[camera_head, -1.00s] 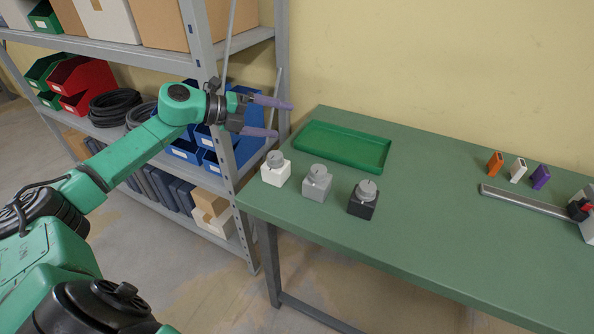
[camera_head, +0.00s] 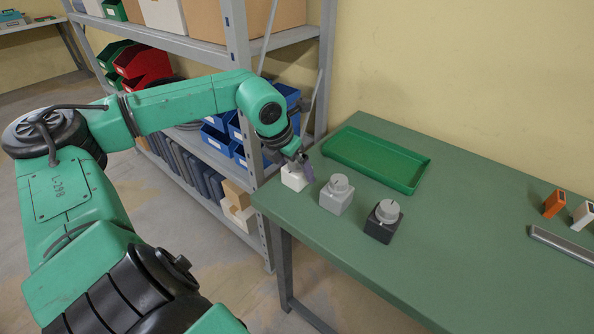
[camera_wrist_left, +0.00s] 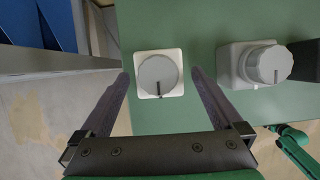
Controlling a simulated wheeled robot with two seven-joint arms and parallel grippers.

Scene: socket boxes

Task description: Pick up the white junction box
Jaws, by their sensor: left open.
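The white junction box (camera_head: 293,179) stands at the left end of the green table, partly hidden by my left gripper (camera_head: 304,165) in the head view. In the left wrist view the white junction box (camera_wrist_left: 159,73) shows from above with a round grey knob on top. My left gripper (camera_wrist_left: 158,80) is open and points down, with one finger on each side of the box in that view. My right gripper is not in view.
A grey box with a knob (camera_head: 337,195) and a black box with a knob (camera_head: 384,221) stand in a row to the right. A green tray (camera_head: 376,160) lies behind them. A metal shelf (camera_head: 240,60) with bins stands at the left. The table's front right is clear.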

